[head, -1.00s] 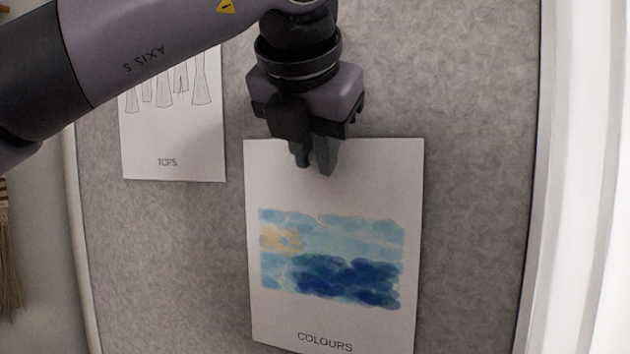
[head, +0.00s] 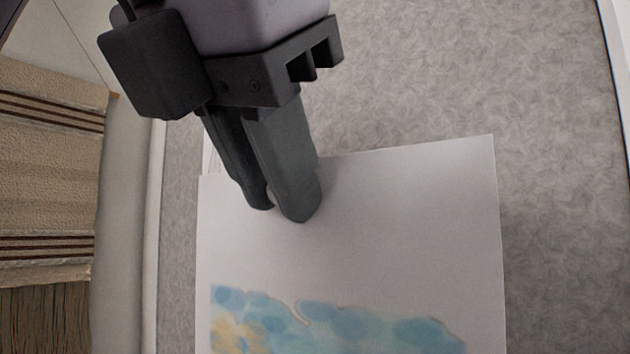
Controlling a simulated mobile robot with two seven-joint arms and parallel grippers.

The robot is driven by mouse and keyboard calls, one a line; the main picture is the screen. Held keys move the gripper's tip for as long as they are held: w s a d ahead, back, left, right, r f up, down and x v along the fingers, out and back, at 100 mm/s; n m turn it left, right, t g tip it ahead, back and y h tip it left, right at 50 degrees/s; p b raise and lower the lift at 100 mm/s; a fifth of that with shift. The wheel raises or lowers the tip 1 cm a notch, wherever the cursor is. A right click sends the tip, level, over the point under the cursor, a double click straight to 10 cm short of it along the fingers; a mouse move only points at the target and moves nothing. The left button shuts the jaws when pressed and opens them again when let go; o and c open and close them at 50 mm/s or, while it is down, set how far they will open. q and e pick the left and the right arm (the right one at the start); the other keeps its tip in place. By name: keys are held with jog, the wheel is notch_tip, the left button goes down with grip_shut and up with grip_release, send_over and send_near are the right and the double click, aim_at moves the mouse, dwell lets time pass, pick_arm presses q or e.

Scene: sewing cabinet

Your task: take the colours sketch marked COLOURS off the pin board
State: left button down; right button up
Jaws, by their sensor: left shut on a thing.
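The colours sketch (head: 410,220) is a white sheet with a blue and yellow watercolour patch, large in the lower middle of the head view. Its lower part, with the word COLOURS, is cut off by the frame's bottom edge. My left gripper (head: 280,212) comes down from the top and is shut on the sheet near its top edge, left of the middle. The sheet hangs slightly tilted and looks close to the camera, in front of the grey pin board (head: 440,80). My right gripper is not in view.
A sliver of another white sheet (head: 210,160) shows behind the sketch's top left corner. The board's pale frame (head: 152,240) runs down the left. A striped, fringed cloth (head: 50,175) hangs farther left.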

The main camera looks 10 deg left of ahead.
pick_arm(q)
jog(key=shift+s, duration=0.1)
jog(key=s+a, duration=0.3)
jog(key=s, duration=0.6)
jog(key=shift+a, duration=0.4)
dwell(0.4)
